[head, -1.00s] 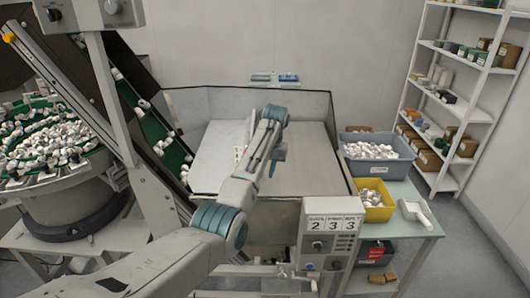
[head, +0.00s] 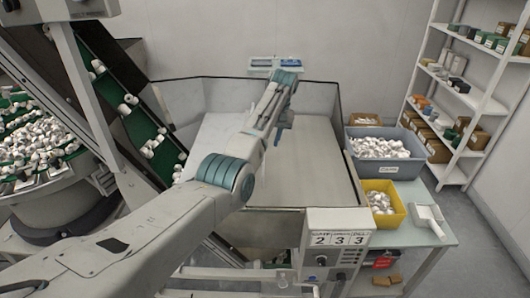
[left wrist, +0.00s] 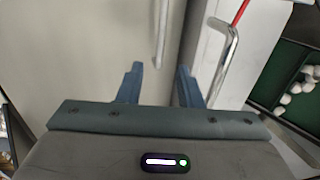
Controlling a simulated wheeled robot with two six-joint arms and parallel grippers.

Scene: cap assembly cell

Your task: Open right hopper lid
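The right hopper lid (head: 322,160) is a flat grey panel that looks shut on the hopper, beside the paler left lid (head: 212,140). My left arm reaches across the hopper, and its gripper (head: 281,128) points down over the right lid's upper part. In the left wrist view the gripper (left wrist: 158,72) is open, its two blue fingers apart with nothing between the tips. A slim metal handle (left wrist: 161,35) on the grey lid shows just beyond the gap. Contact cannot be told. A second metal handle (left wrist: 224,62) lies right of the fingers. My right gripper is out of view.
A control box (head: 337,240) stands at the hopper's front. A grey bin (head: 384,167) and a yellow bin (head: 397,218) of caps stand on the right-hand table (head: 420,246). A green cap conveyor (head: 138,124) rises at the left; shelves (head: 464,98) stand far right.

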